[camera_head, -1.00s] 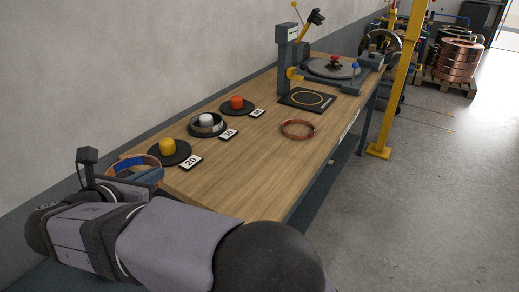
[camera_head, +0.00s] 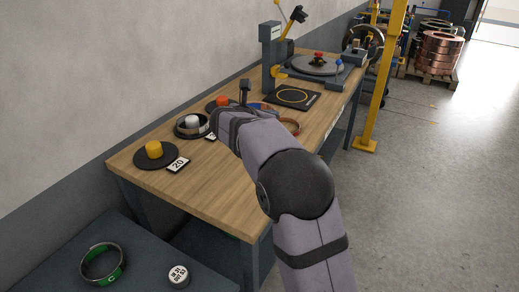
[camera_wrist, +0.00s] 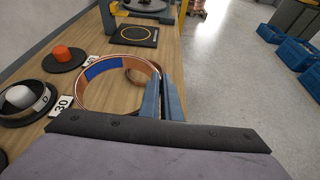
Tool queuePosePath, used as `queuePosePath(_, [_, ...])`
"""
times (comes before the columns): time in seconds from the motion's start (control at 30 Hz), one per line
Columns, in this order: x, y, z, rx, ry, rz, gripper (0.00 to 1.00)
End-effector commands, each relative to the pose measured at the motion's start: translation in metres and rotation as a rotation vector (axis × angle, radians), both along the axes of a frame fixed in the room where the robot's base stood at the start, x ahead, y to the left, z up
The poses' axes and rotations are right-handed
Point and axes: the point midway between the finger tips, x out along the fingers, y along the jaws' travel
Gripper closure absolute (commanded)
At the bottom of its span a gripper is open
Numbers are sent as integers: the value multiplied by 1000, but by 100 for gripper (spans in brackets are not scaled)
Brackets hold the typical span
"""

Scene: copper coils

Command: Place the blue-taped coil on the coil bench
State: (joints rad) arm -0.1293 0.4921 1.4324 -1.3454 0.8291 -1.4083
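The blue-taped coil (camera_wrist: 103,67) is a copper ring with a blue band, in the middle left of the wrist view. My gripper (camera_wrist: 163,85) is shut on the right side of its wall and holds it over the wooden coil bench (camera_head: 215,187). In the head view my arm hides most of the coil and gripper. Only a bit of blue shows, beside the black post of my wrist camera (camera_head: 245,91). A bare copper coil (camera_head: 291,125) lies on the bench just beyond, partly hidden by my arm.
Black discs carry a yellow peg (camera_head: 153,149), a white peg (camera_head: 192,121) with a coil around it, and an orange peg (camera_wrist: 62,53). A square black pad (camera_head: 292,97) and grey post (camera_head: 270,58) stand farther back. A green-taped coil (camera_head: 103,263) lies on the lower table.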

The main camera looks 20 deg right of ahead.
Motion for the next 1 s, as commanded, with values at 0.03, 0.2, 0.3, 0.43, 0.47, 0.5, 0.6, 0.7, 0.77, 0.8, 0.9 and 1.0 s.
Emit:
queuePosePath(0.03, [1, -11, 3, -2, -5, -10, 100])
queuePosePath(0.2, [2, -20, -14, -4, 0, -15, 100])
queuePosePath(0.3, [2, -20, -25, -4, -1, -15, 100])
queuePosePath(0.43, [2, -20, -42, -3, -2, -15, 100])
queuePosePath(0.47, [2, -20, -43, -3, -3, -15, 100])
queuePosePath(0.5, [2, -20, -45, -4, -4, -15, 100])
queuePosePath(0.6, [2, -19, -48, -2, -6, -15, 100])
queuePosePath(0.7, [2, -19, -51, -2, -4, -15, 100])
queuePosePath(0.77, [2, -19, -57, -3, -2, -15, 100])
queuePosePath(0.8, [2, -19, -62, -3, -2, -15, 100])
queuePosePath(0.9, [2, -19, -78, -3, -1, -15, 100])
queuePosePath(1.0, [2, -19, -93, -4, -1, -15, 100])
